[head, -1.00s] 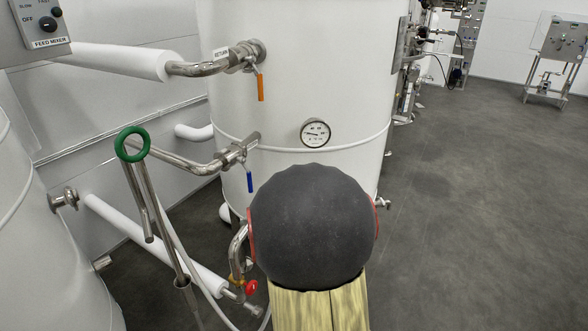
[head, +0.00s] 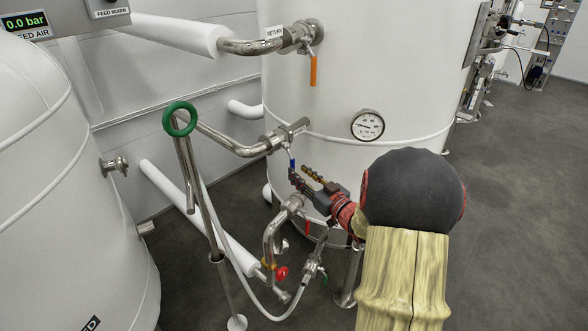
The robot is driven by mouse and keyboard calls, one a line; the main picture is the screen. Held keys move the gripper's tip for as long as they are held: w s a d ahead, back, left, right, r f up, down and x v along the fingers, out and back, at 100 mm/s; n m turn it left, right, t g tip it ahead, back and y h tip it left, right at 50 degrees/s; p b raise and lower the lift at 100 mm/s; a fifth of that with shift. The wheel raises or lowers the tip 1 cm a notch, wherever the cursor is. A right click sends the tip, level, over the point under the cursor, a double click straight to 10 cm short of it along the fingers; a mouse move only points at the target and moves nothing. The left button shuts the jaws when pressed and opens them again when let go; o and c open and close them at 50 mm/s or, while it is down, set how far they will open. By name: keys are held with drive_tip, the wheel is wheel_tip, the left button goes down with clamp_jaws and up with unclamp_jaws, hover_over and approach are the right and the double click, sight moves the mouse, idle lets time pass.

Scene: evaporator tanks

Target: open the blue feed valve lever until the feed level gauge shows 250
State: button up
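The blue lever (head: 291,159) hangs down from a steel valve on the pipe entering the white tank (head: 400,60), left of centre in the head view. My gripper (head: 299,171) is right at the lever's lower end. Its two fingers look spread apart, and the near finger seems to overlap the lever's tip. I cannot tell whether they touch it. A round dial gauge (head: 367,125) is on the tank wall, right of the lever; its needle reading is too small to read, and it bears no legible name.
An orange lever (head: 313,71) hangs on the return pipe above. A green ring handle (head: 180,118) stands left of the blue lever. Below are steel pipes with a red handle (head: 281,273) and a hose. Open floor lies to the right.

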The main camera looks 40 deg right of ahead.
sight(294, 168)
drive_tip(key=w, duration=0.5)
drive_tip(key=shift+d+b, duration=0.25)
drive_tip(key=shift+b, duration=0.15)
drive_tip(key=shift+s, duration=0.1)
drive_tip(key=c, duration=0.3)
drive_tip(key=c, duration=0.4)
clamp_jaws()
